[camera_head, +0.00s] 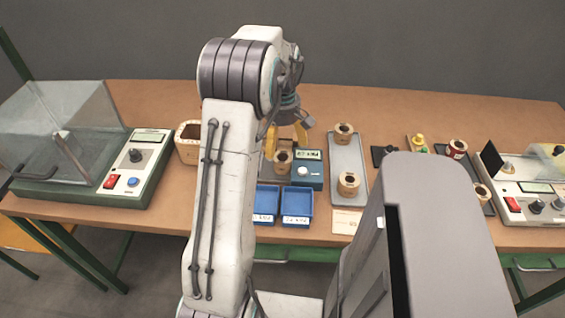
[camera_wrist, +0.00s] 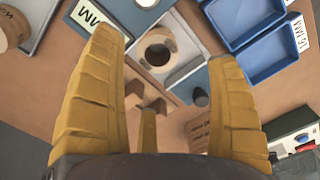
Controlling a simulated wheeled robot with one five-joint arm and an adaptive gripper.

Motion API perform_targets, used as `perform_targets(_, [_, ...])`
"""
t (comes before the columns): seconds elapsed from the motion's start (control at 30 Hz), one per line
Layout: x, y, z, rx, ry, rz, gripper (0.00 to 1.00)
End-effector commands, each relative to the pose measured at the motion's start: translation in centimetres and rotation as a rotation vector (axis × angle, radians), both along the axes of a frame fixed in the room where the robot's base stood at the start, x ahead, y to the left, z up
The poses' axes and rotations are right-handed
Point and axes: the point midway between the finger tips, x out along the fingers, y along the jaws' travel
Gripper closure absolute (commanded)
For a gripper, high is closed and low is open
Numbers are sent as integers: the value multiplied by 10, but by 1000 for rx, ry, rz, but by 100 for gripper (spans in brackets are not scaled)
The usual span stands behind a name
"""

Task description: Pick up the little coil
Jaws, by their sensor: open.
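Several tan coils with dark centre holes are on the table; which one is the little coil I cannot tell for sure. One coil (camera_head: 283,157) stands on the plate of a teal meter (camera_head: 309,178). It also shows in the wrist view (camera_wrist: 170,42), in a pale square dish. My gripper (camera_head: 286,141) is open above this coil. In the wrist view its yellow fingers (camera_wrist: 165,60) are spread apart with the coil beyond their tips, not held. Two more coils (camera_head: 344,131) (camera_head: 349,181) stand on a grey tray (camera_head: 346,158).
Two blue bins (camera_head: 265,200) (camera_head: 297,202) sit in front of the meter. A tan round-cornered container (camera_head: 188,150) and a clear-covered tester (camera_head: 60,130) stand left. At right are a red-marked coil (camera_head: 457,148), another coil (camera_head: 482,194) and a second tester (camera_head: 528,205).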

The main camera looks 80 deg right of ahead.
Motion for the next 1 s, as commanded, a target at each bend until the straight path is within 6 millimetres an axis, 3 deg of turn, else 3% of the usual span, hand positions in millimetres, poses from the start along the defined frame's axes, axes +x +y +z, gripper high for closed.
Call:
perform_targets(0.6, [-1, -3, -59, 1, 0, -2, 19])
perform_targets(0.97, [-1, -3, -63, 0, 0, -2, 18])
perform_targets(1.0, [-1, -3, -63, 0, 0, -2, 22])
